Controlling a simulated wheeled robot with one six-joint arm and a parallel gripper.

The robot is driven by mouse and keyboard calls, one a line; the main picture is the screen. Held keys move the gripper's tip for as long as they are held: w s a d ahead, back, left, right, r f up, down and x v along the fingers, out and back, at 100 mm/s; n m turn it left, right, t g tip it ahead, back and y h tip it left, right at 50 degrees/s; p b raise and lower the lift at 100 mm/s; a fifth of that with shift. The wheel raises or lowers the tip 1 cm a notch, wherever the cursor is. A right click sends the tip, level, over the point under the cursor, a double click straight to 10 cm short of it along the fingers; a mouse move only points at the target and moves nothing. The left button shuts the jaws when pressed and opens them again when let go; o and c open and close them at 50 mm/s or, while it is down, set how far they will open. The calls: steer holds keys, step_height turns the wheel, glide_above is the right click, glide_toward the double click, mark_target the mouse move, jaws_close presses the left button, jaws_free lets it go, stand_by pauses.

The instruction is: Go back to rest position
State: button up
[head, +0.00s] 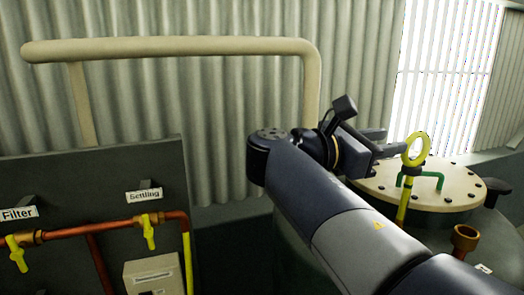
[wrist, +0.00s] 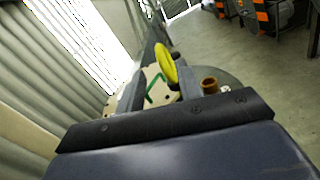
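My gripper (head: 396,140) is at the end of my raised arm, just left of the ring. Its two fingers are apart. In the wrist view, the ring (wrist: 166,63) shows edge-on in line with the gap between the fingers of my gripper (wrist: 167,48), near their tips. I see a gap beside the ring, but I cannot tell if a finger touches it. My arm hides part of the tank.
A green handle (head: 432,178) is on the bolted lid, with a copper pipe end (head: 465,240) in front. A dark panel (head: 75,190) with copper pipes and yellow valves (head: 149,231) stands left. A beige pipe (head: 170,47) runs behind. Orange-striped machines (wrist: 262,17) stand beyond open floor.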

steer(key=p+x, duration=0.3)
steer(key=x, duration=0.7)
steer(key=shift+d+r, duration=0.1)
step_height(320, 180, down, 18)
steer(key=b, duration=0.9)
steer(key=shift+b, duration=0.35)
steer(key=b, duration=0.1)
glide_toward(397, 219)
steer(key=shift+w+d+r+m, duration=0.1)
steer(key=shift+d+r+m, duration=0.25)
steer(key=shift+r+m, duration=0.4)
steer(key=shift+f, duration=0.15)
steer(key=shift+f, duration=0.15)
